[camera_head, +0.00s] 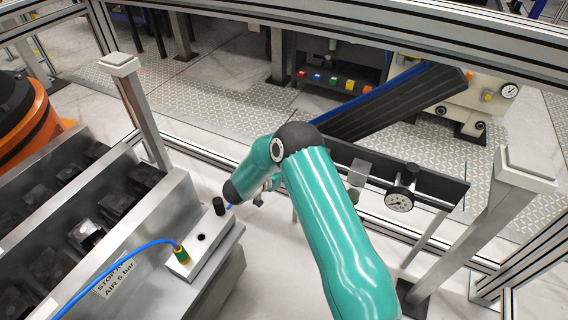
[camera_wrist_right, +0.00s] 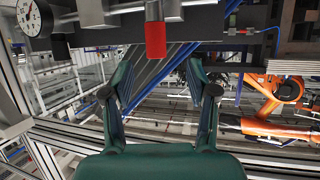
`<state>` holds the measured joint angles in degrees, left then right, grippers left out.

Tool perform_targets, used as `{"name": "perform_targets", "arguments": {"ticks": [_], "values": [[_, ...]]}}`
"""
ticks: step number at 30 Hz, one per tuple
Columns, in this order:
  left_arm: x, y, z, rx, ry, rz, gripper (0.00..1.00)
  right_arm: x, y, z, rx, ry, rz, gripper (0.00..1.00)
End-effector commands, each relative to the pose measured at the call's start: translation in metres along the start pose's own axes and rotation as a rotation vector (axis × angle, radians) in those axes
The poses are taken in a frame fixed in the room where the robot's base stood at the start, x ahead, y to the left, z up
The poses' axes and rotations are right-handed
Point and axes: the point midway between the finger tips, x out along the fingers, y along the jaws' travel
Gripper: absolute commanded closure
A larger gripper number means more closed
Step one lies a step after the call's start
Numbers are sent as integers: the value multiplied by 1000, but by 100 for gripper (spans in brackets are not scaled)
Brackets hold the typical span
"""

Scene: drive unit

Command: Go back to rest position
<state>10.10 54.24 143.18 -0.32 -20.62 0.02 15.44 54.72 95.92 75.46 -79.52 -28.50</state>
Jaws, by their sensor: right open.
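My right arm, teal with dark joints, reaches up from the lower right of the head view and bends to the left at a dark elbow. Its gripper is mostly hidden behind the arm links there. In the right wrist view my right gripper (camera_wrist_right: 160,72) has its two teal and dark fingers spread wide, with nothing between them. A red cylinder (camera_wrist_right: 155,40) hangs from a grey fixture near the top middle of that view, beyond the fingers; I cannot tell its distance. My left gripper is not in view.
A dark panel (camera_head: 436,184) with a round gauge (camera_head: 399,201) stands right of my arm. Metal posts (camera_head: 145,115) stand nearby. An orange machine (camera_head: 40,130) is far left.

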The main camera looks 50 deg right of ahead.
Motion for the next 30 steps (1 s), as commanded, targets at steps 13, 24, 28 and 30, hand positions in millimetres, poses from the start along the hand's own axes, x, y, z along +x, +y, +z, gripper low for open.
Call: {"name": "perform_targets", "arguments": {"ticks": [13, 24, 28, 30], "values": [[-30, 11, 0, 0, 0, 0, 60, -24, -3, -24, -25, -6, -24, 42], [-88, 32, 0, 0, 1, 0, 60, -187, 7, 96, -562, -457, -795, 42], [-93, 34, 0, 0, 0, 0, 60, -252, 63, 144, -740, -721, -973, 42], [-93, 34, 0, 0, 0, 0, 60, -280, 98, 161, -828, -852, -1032, 42]]}}
